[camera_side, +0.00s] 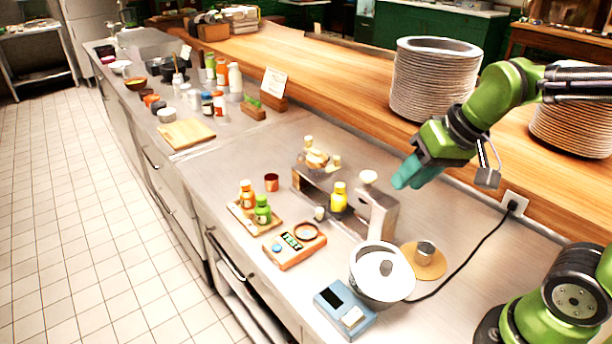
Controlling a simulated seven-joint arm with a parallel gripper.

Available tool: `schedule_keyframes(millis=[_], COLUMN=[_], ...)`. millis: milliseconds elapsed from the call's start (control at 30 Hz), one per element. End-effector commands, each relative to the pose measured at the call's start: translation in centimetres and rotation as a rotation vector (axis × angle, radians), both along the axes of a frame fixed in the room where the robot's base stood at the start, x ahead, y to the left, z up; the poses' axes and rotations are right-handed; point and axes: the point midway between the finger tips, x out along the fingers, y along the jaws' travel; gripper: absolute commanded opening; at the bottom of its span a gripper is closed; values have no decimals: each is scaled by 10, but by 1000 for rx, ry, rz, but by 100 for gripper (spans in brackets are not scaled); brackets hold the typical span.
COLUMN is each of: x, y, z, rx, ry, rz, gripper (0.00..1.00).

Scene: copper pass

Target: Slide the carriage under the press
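A low grey metal fixture stands on the steel counter in the middle of the picture. Its right end is an upright block (376,213) with a pale round knob (367,177) on top, possibly the press. A yellow bottle (339,196) stands upright at the fixture's front. I cannot tell which part is the carriage, or whether the bottle rests on it. My gripper (408,174), with teal fingers, is in the air to the right of the knob and apart from the fixture. The fingers' gap is not clear from this side.
A digital scale (290,251), a board with orange and green bottles (262,211), and a copper cup (271,182) stand left of the fixture. A white pot (372,288) and blue device (341,312) stand in front. A plate stack (432,85) rises behind my gripper. A black cable (470,262) crosses the counter.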

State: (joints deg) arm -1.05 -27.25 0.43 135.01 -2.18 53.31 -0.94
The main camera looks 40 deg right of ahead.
Motion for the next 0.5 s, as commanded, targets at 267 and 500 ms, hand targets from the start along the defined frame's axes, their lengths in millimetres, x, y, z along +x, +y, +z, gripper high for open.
schedule_keyframes(millis=[267, 500], x=[98, 179], y=[8, 13], z=[-15, -49], rx=[-136, -252], ry=[196, 337], rz=[230, 490], gripper=[32, 32])
